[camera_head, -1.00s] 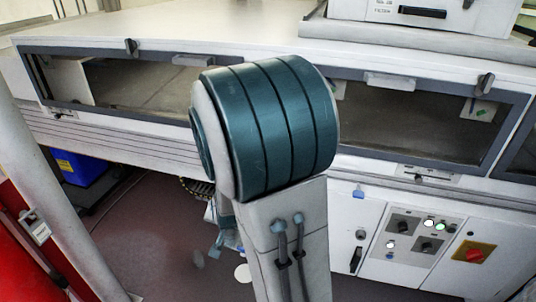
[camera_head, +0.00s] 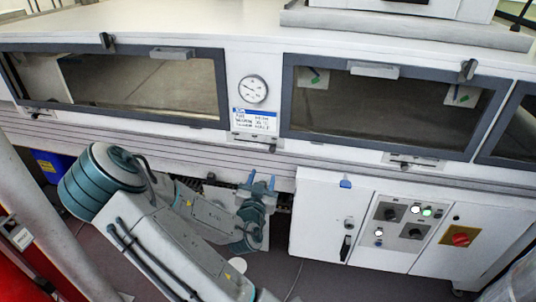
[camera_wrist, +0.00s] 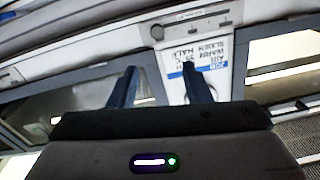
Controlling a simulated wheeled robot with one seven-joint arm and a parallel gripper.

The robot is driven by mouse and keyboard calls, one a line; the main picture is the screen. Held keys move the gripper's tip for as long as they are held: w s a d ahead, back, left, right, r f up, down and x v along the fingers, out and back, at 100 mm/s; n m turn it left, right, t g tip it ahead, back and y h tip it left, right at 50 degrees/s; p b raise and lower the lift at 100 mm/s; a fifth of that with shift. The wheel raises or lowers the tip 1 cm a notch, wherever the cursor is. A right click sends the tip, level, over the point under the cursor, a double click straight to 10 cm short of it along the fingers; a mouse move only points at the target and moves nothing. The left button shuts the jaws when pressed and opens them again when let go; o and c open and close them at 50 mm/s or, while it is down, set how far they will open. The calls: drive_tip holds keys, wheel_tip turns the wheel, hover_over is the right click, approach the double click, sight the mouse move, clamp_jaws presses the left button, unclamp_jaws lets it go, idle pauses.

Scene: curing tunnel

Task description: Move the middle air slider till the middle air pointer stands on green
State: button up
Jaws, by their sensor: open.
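The middle air slider (camera_head: 252,139) is a small plate with a dark knob, under the white-and-blue job label (camera_head: 253,121) between the two large windows. Its knob appears near the plate's right end. In the wrist view the picture is upside down; the slider plate (camera_wrist: 192,21) lies above the label (camera_wrist: 205,55), with a round knob near its left end. The pointer and any green mark are too small to tell. My gripper (camera_head: 261,184) is open and empty, fingers pointing up, below the slider and apart from it. Its fingers (camera_wrist: 160,85) also show in the wrist view.
A round gauge (camera_head: 253,89) sits above the label. Similar slider plates are under the left window (camera_head: 38,109) and right window (camera_head: 410,162). A white control cabinet (camera_head: 325,215) with lamps and a red switch (camera_head: 460,236) stands to the right of my gripper.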

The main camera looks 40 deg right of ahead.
sight(271, 149)
drive_tip(key=x, duration=0.9)
drive_tip(key=f+x, duration=0.1)
drive_tip(key=x, duration=0.4)
drive_tip(key=shift+d, duration=0.2)
drive_tip(key=shift+s+a+r, duration=0.15)
drive_tip(key=shift+a+r, duration=0.1)
drive_tip(key=shift+a, duration=0.05)
